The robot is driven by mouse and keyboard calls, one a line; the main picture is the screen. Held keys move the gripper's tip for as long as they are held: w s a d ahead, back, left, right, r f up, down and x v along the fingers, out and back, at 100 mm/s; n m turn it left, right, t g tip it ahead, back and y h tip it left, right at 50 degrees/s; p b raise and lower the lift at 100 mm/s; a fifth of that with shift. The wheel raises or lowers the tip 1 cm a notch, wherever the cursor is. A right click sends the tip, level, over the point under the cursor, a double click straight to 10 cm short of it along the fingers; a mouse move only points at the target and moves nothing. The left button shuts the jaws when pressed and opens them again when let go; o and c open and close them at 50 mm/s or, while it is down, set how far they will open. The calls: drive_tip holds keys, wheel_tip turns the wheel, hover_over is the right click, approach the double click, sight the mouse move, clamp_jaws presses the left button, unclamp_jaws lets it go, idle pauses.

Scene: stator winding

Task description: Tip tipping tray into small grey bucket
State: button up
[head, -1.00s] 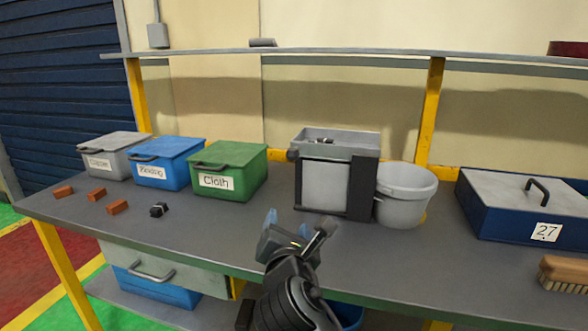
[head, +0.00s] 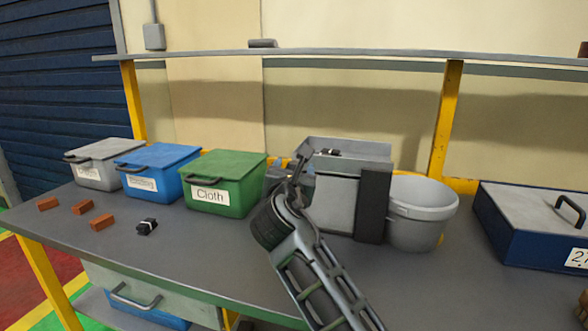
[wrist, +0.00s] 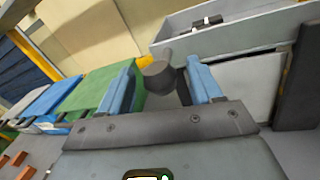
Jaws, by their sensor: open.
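The tipping tray (head: 373,152) is a grey open tray on top of a grey stand with a dark upright. A small black-and-white part (head: 328,152) lies in it, also seen in the wrist view (wrist: 207,22). The small grey bucket (head: 420,215) stands upright just right of the stand. My gripper (head: 291,172) is at the tray's left side, between it and the green bin. In the wrist view my gripper (wrist: 160,85) is open, and a dark round knob (wrist: 159,76) shows between its two blue fingers. Contact cannot be told.
The green Cloth bin (head: 222,182), a blue bin (head: 155,170) and a grey bin (head: 103,163) stand left. Several orange blocks (head: 81,207) and a black part (head: 147,226) lie before them. A blue lidded box (head: 530,222) is at right.

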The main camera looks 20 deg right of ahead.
drive_tip(key=shift+w+d, duration=0.15)
drive_tip(key=shift+w, duration=0.1)
clamp_jaws()
idle(0.5)
